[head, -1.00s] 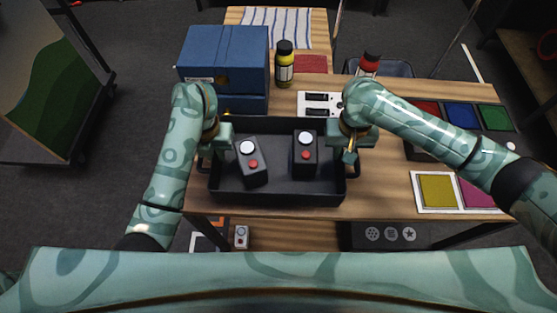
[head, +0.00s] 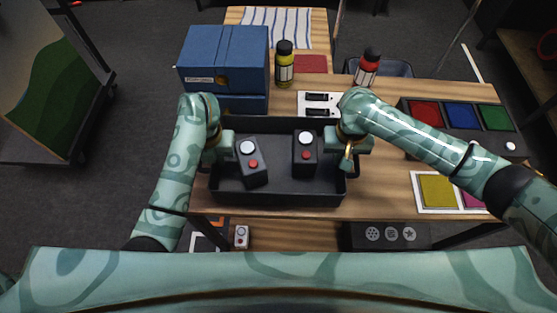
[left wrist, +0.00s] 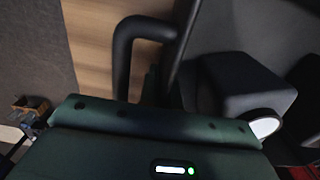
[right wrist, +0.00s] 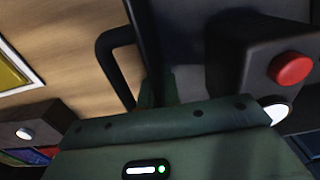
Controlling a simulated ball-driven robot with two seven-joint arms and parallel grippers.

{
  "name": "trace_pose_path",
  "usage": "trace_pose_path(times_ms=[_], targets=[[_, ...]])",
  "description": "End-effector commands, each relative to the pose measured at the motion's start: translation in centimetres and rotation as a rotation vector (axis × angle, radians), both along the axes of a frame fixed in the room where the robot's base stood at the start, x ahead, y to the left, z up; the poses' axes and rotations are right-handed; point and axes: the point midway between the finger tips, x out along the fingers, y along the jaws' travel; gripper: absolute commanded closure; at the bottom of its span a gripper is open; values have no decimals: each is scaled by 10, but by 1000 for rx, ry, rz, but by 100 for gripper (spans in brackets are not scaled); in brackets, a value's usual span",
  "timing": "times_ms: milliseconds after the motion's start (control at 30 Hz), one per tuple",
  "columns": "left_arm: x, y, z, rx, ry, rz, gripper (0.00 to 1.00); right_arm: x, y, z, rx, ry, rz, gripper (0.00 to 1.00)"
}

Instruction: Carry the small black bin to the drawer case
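A black open bin (head: 285,200) with a handle at each end stands on the wooden table. Two dark button boxes, a left one (head: 252,164) and a right one (head: 305,155), stand in it, each with a white and a red button. A blue case (head: 222,58) stands behind it on the left; its label and knob suggest the drawer case. My left gripper (head: 212,160) is at the bin's left end, my right gripper (head: 346,162) at its right end. The wrist views show the left handle (left wrist: 122,60) and right handle (right wrist: 108,60) close by. Finger gaps are hidden.
A smaller dark bin (head: 397,68) stands at the back right behind a red bottle (head: 367,68). A yellow bottle (head: 284,66) stands beside the blue case. A coloured-pad panel (head: 462,117) and a yellow square (head: 437,189) lie to the right.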

Motion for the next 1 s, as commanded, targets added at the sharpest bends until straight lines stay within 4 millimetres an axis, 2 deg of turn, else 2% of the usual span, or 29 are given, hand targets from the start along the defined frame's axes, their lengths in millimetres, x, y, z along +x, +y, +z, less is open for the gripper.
trace_pose_path(times_ms=[233,633,1000], targets=[[1,0,12,0,-6,0,100,1,0,12,1,-5,0,100],[2,0,55,0,-16,0,100,2,0,55,0,-15,-1,100],[2,0,57,0,-16,0,100,2,0,56,0,-15,-1,100]])
